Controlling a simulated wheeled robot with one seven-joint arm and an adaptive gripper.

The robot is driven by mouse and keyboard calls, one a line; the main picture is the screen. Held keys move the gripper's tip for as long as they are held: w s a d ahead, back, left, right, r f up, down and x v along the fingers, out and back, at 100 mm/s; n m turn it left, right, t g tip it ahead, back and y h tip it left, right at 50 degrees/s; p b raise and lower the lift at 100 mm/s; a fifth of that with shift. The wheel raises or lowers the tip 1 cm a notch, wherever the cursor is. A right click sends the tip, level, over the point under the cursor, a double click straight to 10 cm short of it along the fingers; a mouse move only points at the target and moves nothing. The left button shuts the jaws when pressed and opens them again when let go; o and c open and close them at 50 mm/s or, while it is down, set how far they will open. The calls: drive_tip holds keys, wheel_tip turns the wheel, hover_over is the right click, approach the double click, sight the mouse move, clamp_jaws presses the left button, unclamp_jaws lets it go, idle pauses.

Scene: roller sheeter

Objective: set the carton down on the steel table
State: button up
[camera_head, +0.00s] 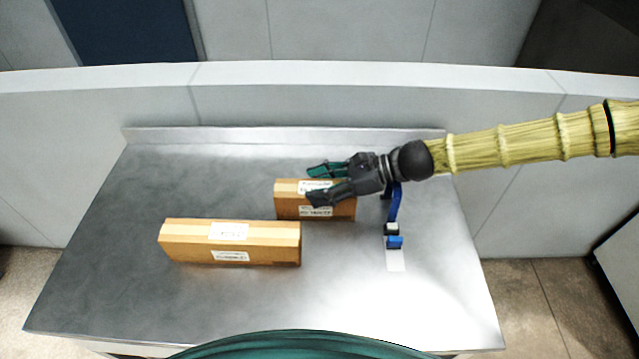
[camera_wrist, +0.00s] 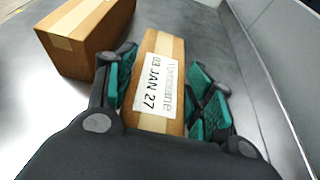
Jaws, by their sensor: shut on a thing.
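A small brown carton (camera_head: 290,206) with white labels is at the middle of the steel table (camera_head: 130,195). My gripper (camera_head: 319,185) is shut on this carton, with one finger on each side. In the wrist view the held carton (camera_wrist: 158,75) is between the green finger pads, its label reading "03 JAN 27". My gripper (camera_wrist: 160,90) hides part of its sides. The carton looks upright and at or very close to the table top; I cannot tell whether its underside touches.
A longer brown carton (camera_head: 190,246) lies to the left and nearer; it also shows in the wrist view (camera_wrist: 88,38). A blue and black object (camera_head: 394,238) is to the right. A raised lip (camera_head: 250,135) runs along the table's back. The left and front right are clear.

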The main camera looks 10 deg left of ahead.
drive_tip(key=o, duration=1.6)
drive_tip(key=b+v, duration=0.2)
drive_tip(key=v, duration=1)
drive_tip(key=shift+r, duration=0.1)
